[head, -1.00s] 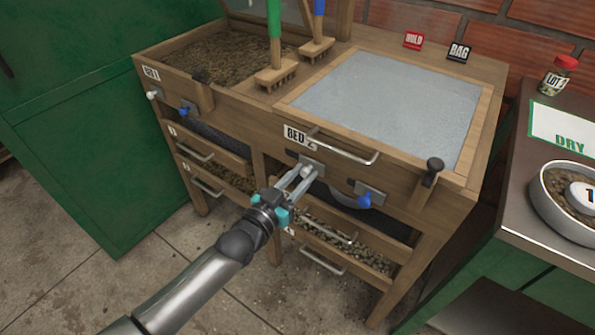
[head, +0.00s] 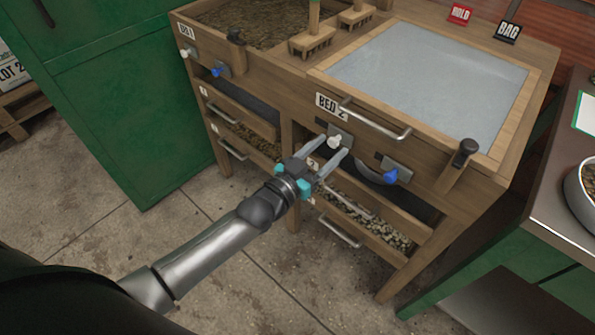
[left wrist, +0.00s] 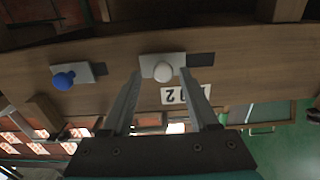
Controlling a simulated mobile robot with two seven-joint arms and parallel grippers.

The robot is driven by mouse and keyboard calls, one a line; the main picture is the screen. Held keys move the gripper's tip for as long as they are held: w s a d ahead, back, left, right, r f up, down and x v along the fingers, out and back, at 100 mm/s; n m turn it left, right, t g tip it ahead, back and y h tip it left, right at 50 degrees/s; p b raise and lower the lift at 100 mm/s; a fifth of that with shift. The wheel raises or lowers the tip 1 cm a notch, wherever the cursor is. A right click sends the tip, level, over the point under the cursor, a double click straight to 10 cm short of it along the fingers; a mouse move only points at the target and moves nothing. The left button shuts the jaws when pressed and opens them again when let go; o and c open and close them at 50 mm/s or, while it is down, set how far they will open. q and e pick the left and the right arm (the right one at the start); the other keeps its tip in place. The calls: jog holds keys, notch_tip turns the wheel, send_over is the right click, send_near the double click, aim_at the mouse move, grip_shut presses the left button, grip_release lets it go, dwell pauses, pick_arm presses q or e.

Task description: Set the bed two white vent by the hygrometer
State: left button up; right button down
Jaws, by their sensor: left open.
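The bed two white vent has a round white knob (head: 334,142) on a grey plate, on the bed's wooden front under the BED 2 label (head: 331,104). The knob also shows in the left wrist view (left wrist: 162,72), with a dark strip beside its plate on the right. My left gripper (head: 335,148) is open, its two fingers pointing at the knob, one on each side of it. In the left wrist view, the fingertips (left wrist: 161,77) flank the knob; I cannot tell if they touch it. No hygrometer is recognisable. My right gripper is not in view.
The bed two blue vent knob (head: 390,175) is to the right on the same front. Pulled-out trays of beans (head: 375,222) lie below. A dark counter (head: 560,215) stands at right.

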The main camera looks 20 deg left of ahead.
pick_arm(q)
jog(key=p+v, duration=0.3)
jog(key=v, duration=1.1)
jog(key=shift+p, duration=0.3)
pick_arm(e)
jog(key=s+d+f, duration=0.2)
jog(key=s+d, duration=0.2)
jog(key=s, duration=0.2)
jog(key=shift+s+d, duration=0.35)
pick_arm(q)
jog(key=s+a+f+g+y, duration=0.2)
jog(key=s+f+g, duration=0.1)
jog(key=f, duration=0.5)
jog(key=s+a+f+n+g+y, duration=0.1)
jog(key=s+a+f+g, duration=0.1)
jog(key=f, duration=0.6)
jog(key=s+a+f+g+y, duration=0.2)
jog(key=s+a+f+g, duration=0.1)
jog(key=f, duration=0.5)
jog(key=s+f+g+y, duration=0.1)
jog(key=s+f+g, duration=0.2)
jog(key=s+f, duration=0.3)
jog(key=s+f+g, duration=0.3)
jog(key=s+f, duration=0.3)
jog(key=s, duration=0.4)
jog(key=shift+s+n+g+y, duration=0.3)
jog(key=shift+s+g+y, duration=0.1)
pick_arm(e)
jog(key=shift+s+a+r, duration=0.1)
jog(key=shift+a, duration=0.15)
